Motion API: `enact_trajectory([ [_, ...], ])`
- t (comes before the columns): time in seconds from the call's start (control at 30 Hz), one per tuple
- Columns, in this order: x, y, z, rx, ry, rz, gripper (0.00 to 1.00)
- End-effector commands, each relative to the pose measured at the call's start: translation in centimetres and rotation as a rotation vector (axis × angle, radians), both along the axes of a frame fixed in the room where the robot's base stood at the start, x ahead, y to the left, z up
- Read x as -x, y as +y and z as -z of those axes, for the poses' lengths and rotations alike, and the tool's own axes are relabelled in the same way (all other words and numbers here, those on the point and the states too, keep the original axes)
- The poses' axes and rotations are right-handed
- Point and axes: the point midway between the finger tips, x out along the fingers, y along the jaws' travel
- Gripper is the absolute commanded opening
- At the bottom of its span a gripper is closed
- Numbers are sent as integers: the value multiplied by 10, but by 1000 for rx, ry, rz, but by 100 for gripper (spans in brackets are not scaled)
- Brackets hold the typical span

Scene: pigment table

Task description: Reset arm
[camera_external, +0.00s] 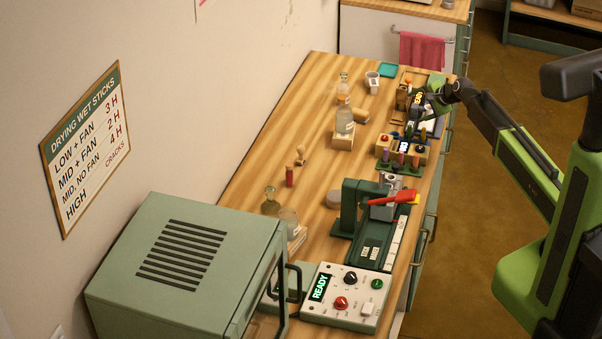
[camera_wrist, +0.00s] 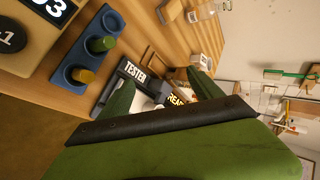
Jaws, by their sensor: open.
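My arm reaches in from the right in the external view, and my gripper (camera_external: 437,88) is over the far right end of the wooden table (camera_external: 325,80). In the wrist view the green fingers of my gripper (camera_wrist: 162,88) stand apart. Beyond and between them is a dark device labelled TESTER (camera_wrist: 133,71) with a lit display and a whitish part. I see nothing clearly held. My own wrist hides the lower part of that view, and in the external view my gripper partly covers the things beneath it.
A blue rack (camera_wrist: 72,72) with a green and a yellow stick lies left of my fingers in the wrist view. Glass bottles (camera_external: 345,122), a green press (camera_external: 352,205), a READY control box (camera_external: 345,297) and a green oven (camera_external: 180,265) stand along the table. The right-hand floor (camera_external: 500,85) is open.

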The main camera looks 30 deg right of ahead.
Motion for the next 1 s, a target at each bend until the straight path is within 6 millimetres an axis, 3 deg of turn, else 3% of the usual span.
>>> enact_trajectory([
  [0.03, 25, -7, 15, 91, 24, -52, 75],
  [0.27, 124, -34, 71, 450, 205, -351, 75],
  [0.37, 185, -45, 97, 603, 325, -537, 75],
  [0.43, 235, -37, 112, 698, 426, -728, 75],
  [0.5, 270, -3, 115, 737, 494, -933, 75],
  [0.6, 295, 47, 112, 734, 531, -1130, 75],
  [0.7, 314, 75, 111, 726, 552, -1250, 75],
  [0.8, 322, 86, 111, 720, 561, -1298, 75],
  [1.0, 322, 87, 112, 719, 560, -1302, 75],
])
